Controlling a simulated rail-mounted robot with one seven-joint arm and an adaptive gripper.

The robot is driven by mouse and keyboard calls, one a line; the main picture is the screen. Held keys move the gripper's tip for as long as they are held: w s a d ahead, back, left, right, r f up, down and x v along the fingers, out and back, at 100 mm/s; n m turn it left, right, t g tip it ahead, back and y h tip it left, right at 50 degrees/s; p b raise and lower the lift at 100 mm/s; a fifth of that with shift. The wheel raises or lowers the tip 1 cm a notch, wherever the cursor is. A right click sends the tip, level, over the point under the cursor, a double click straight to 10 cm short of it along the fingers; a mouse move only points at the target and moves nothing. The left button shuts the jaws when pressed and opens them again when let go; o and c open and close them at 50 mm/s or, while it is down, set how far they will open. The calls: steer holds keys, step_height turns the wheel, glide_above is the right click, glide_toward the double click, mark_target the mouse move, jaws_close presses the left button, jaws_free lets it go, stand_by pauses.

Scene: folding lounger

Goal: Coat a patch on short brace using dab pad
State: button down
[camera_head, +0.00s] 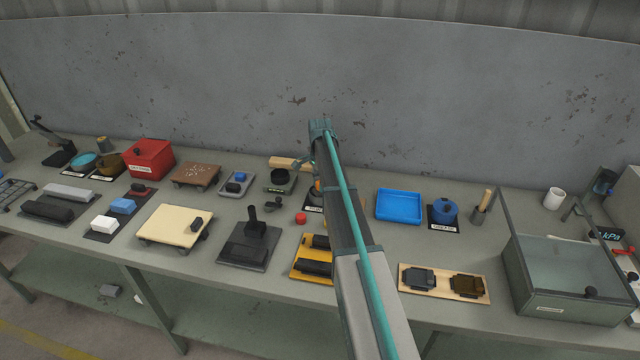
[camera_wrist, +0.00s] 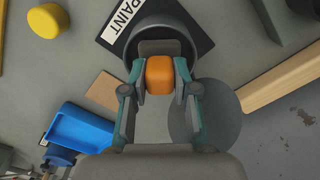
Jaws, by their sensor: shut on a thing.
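The dab pad (camera_wrist: 160,78) shows as an orange, rounded block in the wrist view. My gripper (camera_wrist: 159,88) is shut on it, with a finger on each side. The pad overlaps a round dark pot (camera_wrist: 132,36) standing on a black mat marked PAINT (camera_wrist: 122,18); I cannot tell whether it touches the pot. In the head view my arm hides most of the gripper, the pad and the pot. A pale wooden bar (camera_wrist: 280,78) lies beside the pot and shows in the head view (camera_head: 289,163). No label shows whether it is the short brace.
A blue tray (camera_head: 399,206) and a blue pot (camera_head: 445,211) stand right of my arm. A yellow tray with black blocks (camera_head: 311,270) lies in front. A clear-lidded box (camera_head: 565,270) stands at the right. A grey wall (camera_head: 250,75) rises behind the bench.

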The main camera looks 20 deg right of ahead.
stand_by(0.3)
steer(key=shift+r+p, duration=1.65)
steer(key=shift+r, duration=1.8)
